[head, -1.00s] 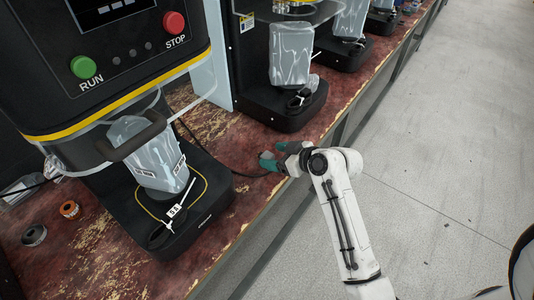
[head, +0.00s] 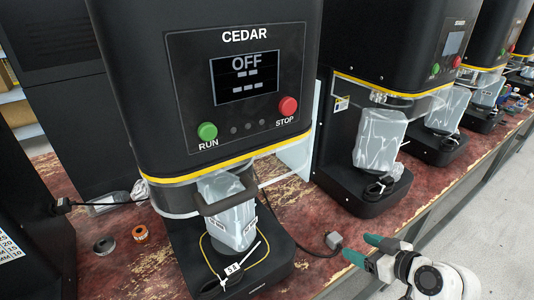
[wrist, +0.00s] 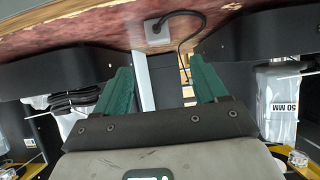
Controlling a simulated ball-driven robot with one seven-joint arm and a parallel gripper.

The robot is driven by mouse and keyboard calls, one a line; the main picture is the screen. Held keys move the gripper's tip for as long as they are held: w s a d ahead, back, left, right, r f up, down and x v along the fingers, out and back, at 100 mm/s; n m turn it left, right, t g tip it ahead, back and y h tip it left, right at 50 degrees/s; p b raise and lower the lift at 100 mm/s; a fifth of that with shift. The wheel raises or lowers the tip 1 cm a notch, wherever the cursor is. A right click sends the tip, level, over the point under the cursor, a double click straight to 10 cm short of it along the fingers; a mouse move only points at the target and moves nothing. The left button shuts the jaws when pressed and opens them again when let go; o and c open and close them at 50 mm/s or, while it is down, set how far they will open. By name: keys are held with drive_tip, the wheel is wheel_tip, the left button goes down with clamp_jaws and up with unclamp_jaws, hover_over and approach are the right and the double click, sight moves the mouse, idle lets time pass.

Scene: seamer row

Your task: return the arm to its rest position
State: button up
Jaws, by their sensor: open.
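My gripper (head: 366,251) is at the lower right in the head view, beside the bench's front edge. Its two green fingers are apart, with nothing between them. In the wrist view the open green fingers (wrist: 160,92) point toward the bench edge and a grey plug (wrist: 157,32) on a black cable. My white arm (head: 448,283) shows only in part at the bottom right of the head view.
The black CEDAR machine (head: 222,80) reads OFF and holds a wrapped can (head: 231,222). A grey plug (head: 334,240) lies close to my gripper. More machines line the red, worn bench (head: 150,268). Grey floor (head: 490,205) is clear at the right.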

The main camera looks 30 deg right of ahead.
drive_tip(key=s+a+f+g+y+p, duration=0.1)
drive_tip(key=s+a+f+g+p, duration=0.35)
drive_tip(key=a, duration=0.75)
drive_tip(key=s+a+f+g+h, duration=0.1)
drive_tip(key=s+a+g, duration=0.2)
drive_tip(key=s, duration=0.9)
drive_tip(key=g, duration=0.3)
drive_tip(key=shift+a+m+g+h, duration=0.15)
drive_tip(key=shift+m+g+h, duration=0.15)
drive_tip(key=shift+m+g, duration=0.1)
